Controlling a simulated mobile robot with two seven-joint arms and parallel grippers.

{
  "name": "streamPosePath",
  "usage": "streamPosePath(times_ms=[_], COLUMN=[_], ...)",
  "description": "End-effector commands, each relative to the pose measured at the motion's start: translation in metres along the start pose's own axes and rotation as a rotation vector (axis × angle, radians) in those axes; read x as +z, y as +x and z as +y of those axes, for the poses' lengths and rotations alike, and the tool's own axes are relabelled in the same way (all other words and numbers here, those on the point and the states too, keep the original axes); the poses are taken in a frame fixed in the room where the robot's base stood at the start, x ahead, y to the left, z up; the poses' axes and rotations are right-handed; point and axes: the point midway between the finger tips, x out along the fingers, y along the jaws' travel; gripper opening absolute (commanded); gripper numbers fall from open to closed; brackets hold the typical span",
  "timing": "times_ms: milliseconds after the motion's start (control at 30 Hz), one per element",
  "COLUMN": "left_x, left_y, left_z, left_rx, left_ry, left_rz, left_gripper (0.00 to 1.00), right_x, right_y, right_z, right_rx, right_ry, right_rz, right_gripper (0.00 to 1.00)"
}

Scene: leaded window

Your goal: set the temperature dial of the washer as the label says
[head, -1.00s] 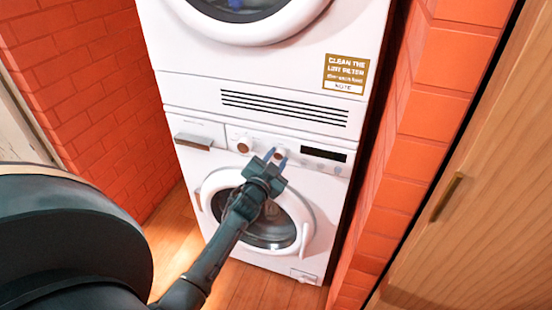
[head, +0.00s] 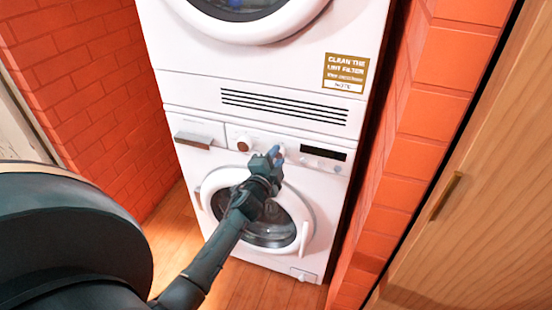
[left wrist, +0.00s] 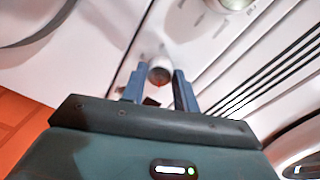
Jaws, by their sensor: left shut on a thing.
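The white washer (head: 216,160) stands below a white dryer. A round dial (left wrist: 160,72) on its control panel sits between the two blue fingers of my left gripper (left wrist: 160,86) in the left wrist view. In the head view my left gripper (head: 276,153) is at the panel, shut on this dial and mostly hiding it. A second round knob (head: 243,144) is free to its left. The dial's markings and pointer are too small to read. My right gripper is not in view.
A gold label (head: 345,73) on the dryer (head: 200,90) reads "clean the lint filter"; its smaller lines are unclear. A dark display (head: 324,153) lies right of the gripper. The drawer handle (head: 193,140) is at left. Brick walls (head: 85,100) flank the machines.

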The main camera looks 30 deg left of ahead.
Motion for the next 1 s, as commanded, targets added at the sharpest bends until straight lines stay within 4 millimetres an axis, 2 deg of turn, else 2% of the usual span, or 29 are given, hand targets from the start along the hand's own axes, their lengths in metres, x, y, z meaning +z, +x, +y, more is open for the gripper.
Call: streamPosePath(times_ms=[467,500,767,1000], left_x=[0.0001,0.0001,0.0,-0.0001], left_y=[-0.0004,-0.0003,-0.0002,-0.0009], left_z=[0.0007,0.0007,0.0005,0.0003], left_rx=[0.002,0.002,0.001,0.001], left_ry=[0.016,0.016,0.015,0.015], left_rz=[-0.001,-0.001,-0.001,-0.001], left_gripper=[0.07,0.3,0.51,0.51], right_x=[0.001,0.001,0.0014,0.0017], right_y=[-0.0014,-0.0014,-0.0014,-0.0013], right_z=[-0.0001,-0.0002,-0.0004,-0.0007], right_rx=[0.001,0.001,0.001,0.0], right_ry=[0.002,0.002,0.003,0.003], right_rz=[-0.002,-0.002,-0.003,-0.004], right_gripper=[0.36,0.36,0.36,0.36])
